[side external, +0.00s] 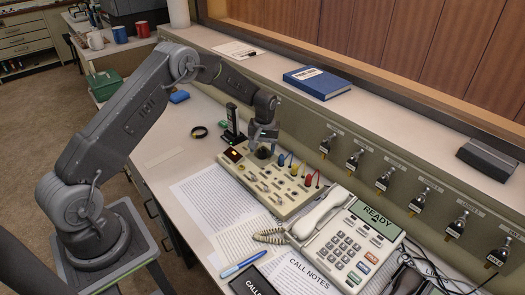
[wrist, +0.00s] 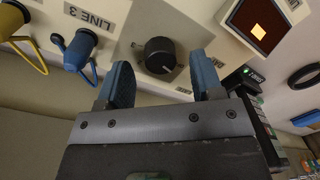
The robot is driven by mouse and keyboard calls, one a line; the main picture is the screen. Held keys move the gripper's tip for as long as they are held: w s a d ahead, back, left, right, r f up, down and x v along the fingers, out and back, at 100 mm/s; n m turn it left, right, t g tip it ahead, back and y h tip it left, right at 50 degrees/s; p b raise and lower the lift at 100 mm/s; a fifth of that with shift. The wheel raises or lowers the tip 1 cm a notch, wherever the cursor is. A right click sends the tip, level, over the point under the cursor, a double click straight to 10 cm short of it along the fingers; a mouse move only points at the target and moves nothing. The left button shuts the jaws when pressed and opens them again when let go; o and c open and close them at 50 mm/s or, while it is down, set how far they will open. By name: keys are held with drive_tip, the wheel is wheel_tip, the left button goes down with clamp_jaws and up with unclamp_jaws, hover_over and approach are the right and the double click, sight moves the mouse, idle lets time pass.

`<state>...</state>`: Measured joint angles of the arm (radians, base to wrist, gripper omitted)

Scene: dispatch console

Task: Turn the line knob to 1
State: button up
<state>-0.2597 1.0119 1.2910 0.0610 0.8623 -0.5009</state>
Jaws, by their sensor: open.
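The black round knob (wrist: 160,54) sits on the beige console panel (wrist: 200,30) in the wrist view, with small labels too blurred to read around it. My gripper (wrist: 162,76) is open, its two blue-padded fingers apart on either side of the knob's near edge. I cannot tell whether they touch it. A small dark display (wrist: 266,22) with a lit orange mark is beside the knob. In the side view my gripper (side external: 263,142) is just above the knob (side external: 264,153) at the panel's far end and partly hides it. The knob's setting is not clear.
Blue and yellow plugs with cords stand beside the knob; a red plug (side external: 309,178) also shows. A black stand (side external: 233,125) is close behind my gripper. A white telephone (side external: 335,235), papers and a blue book (side external: 317,82) lie around. A row of key switches lines the ledge.

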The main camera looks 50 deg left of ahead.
drive_tip(key=shift+f, duration=0.85)
drive_tip(key=c, duration=0.9)
